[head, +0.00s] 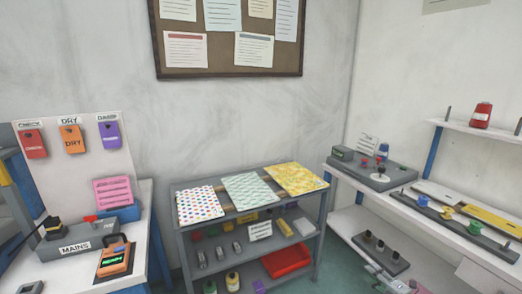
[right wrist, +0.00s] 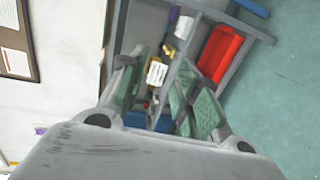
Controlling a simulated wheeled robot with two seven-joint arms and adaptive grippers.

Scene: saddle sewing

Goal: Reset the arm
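My right gripper (right wrist: 168,82) shows in the right wrist view with its two fingers spread apart and nothing held between them. The shelf and its goods show beyond the gap. In the head view, a small part of my right gripper (head: 383,279) appears low at the right, by the lower part of the right-hand bench. My left gripper is not in view.
A grey shelf cart (head: 182,229) with patterned sheets on top and a red bin (head: 287,261) below stands against the wall. A left table holds a MAINS box (head: 76,247). A right bench (head: 346,219) carries spools and fixtures. Green floor is open beside the cart.

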